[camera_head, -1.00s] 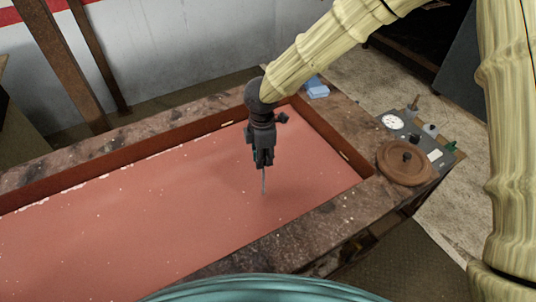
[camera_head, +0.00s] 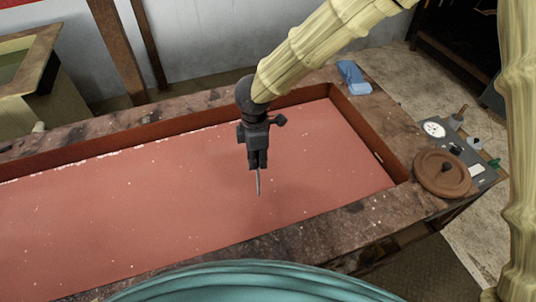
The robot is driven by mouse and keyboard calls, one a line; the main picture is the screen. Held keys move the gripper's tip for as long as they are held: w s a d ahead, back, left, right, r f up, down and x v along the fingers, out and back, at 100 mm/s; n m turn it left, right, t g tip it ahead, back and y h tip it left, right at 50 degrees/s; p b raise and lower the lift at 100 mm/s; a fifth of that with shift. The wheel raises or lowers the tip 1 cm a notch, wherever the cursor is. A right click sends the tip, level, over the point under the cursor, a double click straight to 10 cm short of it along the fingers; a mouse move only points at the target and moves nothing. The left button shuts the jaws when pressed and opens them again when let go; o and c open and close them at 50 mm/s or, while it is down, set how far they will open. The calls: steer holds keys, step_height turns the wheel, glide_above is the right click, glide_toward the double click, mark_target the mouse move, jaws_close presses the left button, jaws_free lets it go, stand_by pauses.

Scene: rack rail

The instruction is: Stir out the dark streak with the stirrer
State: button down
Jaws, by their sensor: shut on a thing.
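The stirrer (camera_head: 258,183) is a thin grey rod that points down from my gripper (camera_head: 258,166). My dark gripper is shut on its upper end and hangs over the right half of a long vat (camera_head: 390,150). The vat holds a flat reddish-pink liquid (camera_head: 140,215) with small pale specks. The stirrer's lower end is at or just above the liquid; I cannot tell whether it dips in. I cannot make out a distinct dark streak in the liquid.
The vat has a broad, stained stone-like rim (camera_head: 335,222). A blue cloth-like item (camera_head: 353,78) lies on the back right corner. A brown round lid or wheel (camera_head: 443,173) and a gauge panel (camera_head: 434,130) are at the right. A second tank (camera_head: 30,75) stands at the back left.

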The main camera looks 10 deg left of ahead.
steer(key=s+a, duration=0.3)
steer(key=a, duration=0.1)
steer(key=w+d+p, duration=0.1)
steer(key=w+d, duration=0.4)
steer(key=d, duration=0.3)
steer(key=shift+w, duration=0.35)
step_height(320, 180, up, 16)
steer(key=p, duration=0.7)
stand_by(0.9)
stand_by(3.7)
